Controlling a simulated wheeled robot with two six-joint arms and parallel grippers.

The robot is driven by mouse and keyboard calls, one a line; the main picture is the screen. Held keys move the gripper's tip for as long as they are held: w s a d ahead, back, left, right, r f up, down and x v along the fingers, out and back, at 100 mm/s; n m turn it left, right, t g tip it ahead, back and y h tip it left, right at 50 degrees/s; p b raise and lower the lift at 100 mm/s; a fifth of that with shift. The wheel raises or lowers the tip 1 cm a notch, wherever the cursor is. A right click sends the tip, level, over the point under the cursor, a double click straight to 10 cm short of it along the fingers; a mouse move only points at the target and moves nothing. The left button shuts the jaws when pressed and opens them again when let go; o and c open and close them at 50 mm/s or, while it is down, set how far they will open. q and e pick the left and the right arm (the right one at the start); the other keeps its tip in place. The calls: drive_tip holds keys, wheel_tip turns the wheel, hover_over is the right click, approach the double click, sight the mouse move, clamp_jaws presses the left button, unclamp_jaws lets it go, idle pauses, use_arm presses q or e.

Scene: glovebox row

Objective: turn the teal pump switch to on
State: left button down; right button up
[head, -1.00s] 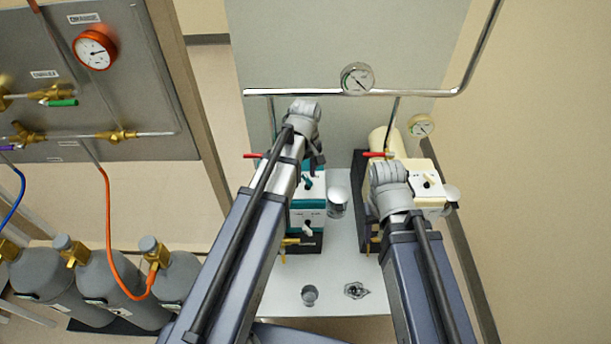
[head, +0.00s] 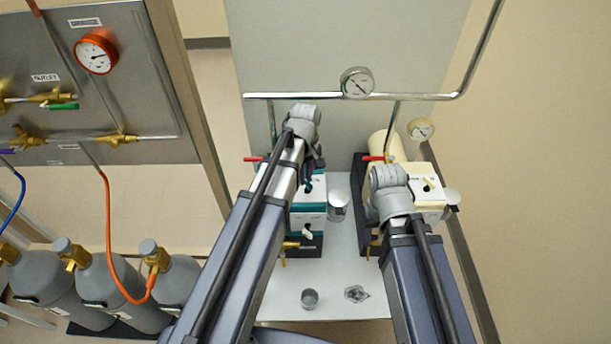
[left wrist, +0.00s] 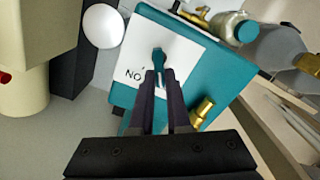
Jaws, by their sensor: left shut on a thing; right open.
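The teal pump (head: 309,213) stands on the white bench, with a white face on its top. Its teal switch (left wrist: 158,58) shows in the left wrist view, on a white plate with black lettering beside it. My left gripper (left wrist: 159,76) is shut on the switch, its two dark fingers close together around the lever. In the head view my left gripper (head: 314,176) is at the far part of the teal pump. The fingers hide part of the switch, so its exact setting is unclear. My right arm's wrist is over the cream pump (head: 428,192); that gripper's fingers are hidden.
A small glass (head: 310,298) and a crumpled foil-like piece (head: 356,294) lie at the bench's near side. Grey gas cylinders (head: 112,290) stand at left. A pipe with a gauge (head: 357,82) runs behind.

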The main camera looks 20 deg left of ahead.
use_arm(q)
drive_tip(key=shift+m, duration=0.3)
drive_tip(key=shift+w+d+m, duration=0.1)
drive_tip(key=shift+d+m, duration=0.05)
drive_tip(key=shift+m, duration=1.15)
drive_tip(key=shift+w+d+m, duration=0.1)
drive_tip(key=shift+d+m, duration=0.05)
drive_tip(key=shift+m, duration=1.15)
drive_tip(key=c, duration=0.9)
unclamp_jaws()
drive_tip(key=shift+r, duration=0.15)
wheel_tip(320, 180, up, 8)
drive_tip(key=p, duration=0.7)
drive_tip(key=shift+f+p, duration=0.25)
drive_tip(key=shift+p, duration=0.15)
